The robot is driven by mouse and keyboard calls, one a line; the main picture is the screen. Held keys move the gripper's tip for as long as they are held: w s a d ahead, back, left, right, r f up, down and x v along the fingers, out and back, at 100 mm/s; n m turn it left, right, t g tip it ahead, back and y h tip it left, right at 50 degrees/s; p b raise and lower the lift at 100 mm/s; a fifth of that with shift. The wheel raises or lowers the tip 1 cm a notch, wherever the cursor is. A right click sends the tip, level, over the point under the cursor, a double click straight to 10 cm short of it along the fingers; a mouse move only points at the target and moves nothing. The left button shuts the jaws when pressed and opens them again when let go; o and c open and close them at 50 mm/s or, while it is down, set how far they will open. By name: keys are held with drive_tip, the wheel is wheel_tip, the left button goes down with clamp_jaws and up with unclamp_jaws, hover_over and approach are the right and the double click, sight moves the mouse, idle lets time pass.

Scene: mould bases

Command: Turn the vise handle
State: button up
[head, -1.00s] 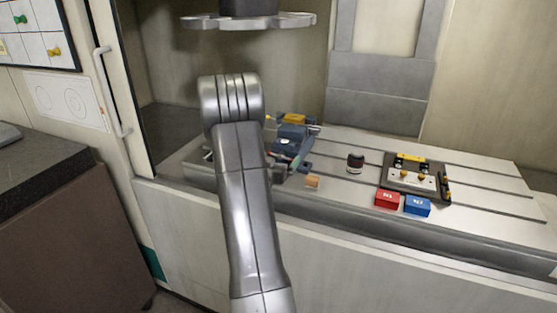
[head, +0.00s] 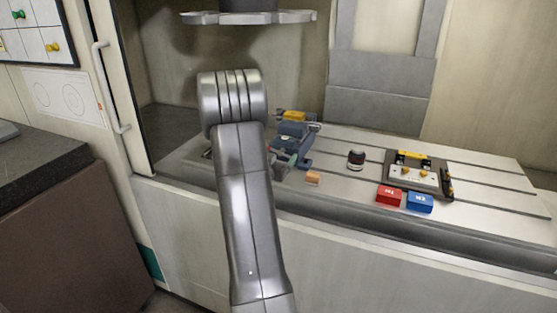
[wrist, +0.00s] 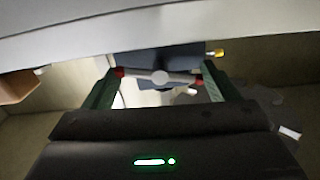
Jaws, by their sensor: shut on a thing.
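The blue vise (head: 292,139) stands on the slotted table behind my arm, which hides part of it in the head view. In the wrist view the vise shows as a dark block (wrist: 172,60) ahead of my gripper. The vise handle (wrist: 178,77) is a pale bar with a round hub in its middle, lying across between my fingers. My gripper (wrist: 160,76) has its two green fingers on either side of the handle, one at each end, and is shut on it. In the head view my gripper is mostly hidden by my arm.
Further right are a plate with yellow parts (head: 415,178), a red block (head: 389,195) and a blue block (head: 419,203). A cabinet door with a handle (head: 108,90) stands left.

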drive_tip(key=o, duration=0.9)
drive_tip(key=b+v, duration=0.2)
drive_tip(key=v, duration=1.1)
drive_tip(key=shift+s+a, duration=0.15)
drive_tip(key=shift+s, duration=0.2)
drive_tip(key=shift+w, duration=0.1)
drive_tip(key=p+x, duration=0.2)
drive_tip(key=x, duration=1.2)
drive_tip(key=shift+r+n+p, duration=0.1)
drive_tip(key=shift+n+p, duration=0.2)
drive_tip(key=shift+p, duration=0.3)
drive_tip(key=shift+s+f+b, duration=0.2)
drive_tip(key=shift+b, duration=0.15)
